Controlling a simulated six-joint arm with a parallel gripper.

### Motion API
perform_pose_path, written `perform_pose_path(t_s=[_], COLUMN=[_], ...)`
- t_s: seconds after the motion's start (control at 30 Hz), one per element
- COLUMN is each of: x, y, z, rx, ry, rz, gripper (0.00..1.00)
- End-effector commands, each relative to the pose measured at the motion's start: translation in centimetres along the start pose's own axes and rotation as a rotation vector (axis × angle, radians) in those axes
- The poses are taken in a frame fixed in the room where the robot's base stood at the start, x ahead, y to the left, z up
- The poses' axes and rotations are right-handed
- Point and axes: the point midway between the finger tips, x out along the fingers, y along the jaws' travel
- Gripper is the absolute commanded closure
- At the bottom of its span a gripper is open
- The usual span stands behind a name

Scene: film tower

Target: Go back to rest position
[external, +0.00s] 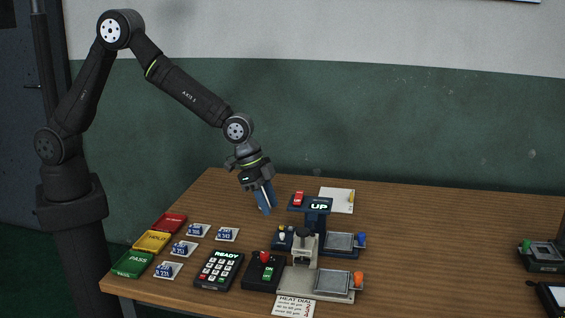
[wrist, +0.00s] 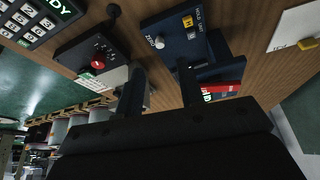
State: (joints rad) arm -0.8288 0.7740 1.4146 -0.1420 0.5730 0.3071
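My gripper (external: 264,200) hangs above the wooden table (external: 430,240), pointing down and slightly tilted, left of the "UP" sign. In the wrist view its two dark fingers (wrist: 160,88) stand apart, with nothing seen held between them. The arm is bent high at the elbow, and the gripper looks clear of the things on the table.
A device with an "UP" sign (external: 319,206) and metal plates stands right of my gripper. A keypad reading "READY" (external: 219,269), a box with a red knob (external: 264,270), small blue-white cards and red, yellow and green trays lie nearer. The table's right middle is free.

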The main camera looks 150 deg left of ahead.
Motion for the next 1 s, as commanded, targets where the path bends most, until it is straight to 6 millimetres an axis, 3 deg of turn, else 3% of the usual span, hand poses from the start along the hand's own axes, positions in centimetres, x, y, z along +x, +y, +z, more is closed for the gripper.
perform_pose_path(t_s=[0.47,1.0], x=[8.2,7.9], y=[0.1,0.4], z=[0.1,-0.1], rx=[0.0,-0.216], ry=[-0.001,-0.001], rz=[0.001,-0.09], gripper=[0.65,0.65])
